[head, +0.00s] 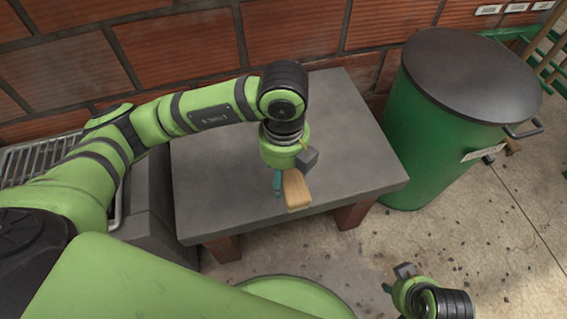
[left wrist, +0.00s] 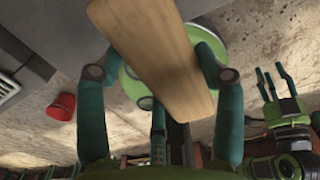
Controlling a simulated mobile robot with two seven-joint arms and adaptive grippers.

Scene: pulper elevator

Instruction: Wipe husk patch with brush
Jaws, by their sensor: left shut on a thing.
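The brush shows as a pale wooden block (head: 296,190), held near the front edge of the grey table (head: 350,150). My left gripper (head: 281,182) is shut on it. In the left wrist view the block (left wrist: 155,55) runs long and tilted between the teal fingers; no bristles show. I cannot tell whether the brush touches the tabletop. I cannot make out a distinct husk patch on the table. My right gripper (head: 396,279) is low at the bottom right, away from the table; in the left wrist view its fingers (left wrist: 274,85) are spread and empty.
A green bin (head: 430,135) with a dark lid stands right of the table. A brick wall (head: 190,45) closes off the back. A metal grate (head: 35,165) lies at the left. Dark specks lie on the concrete floor (head: 450,230). A red object (left wrist: 62,107) shows in the left wrist view.

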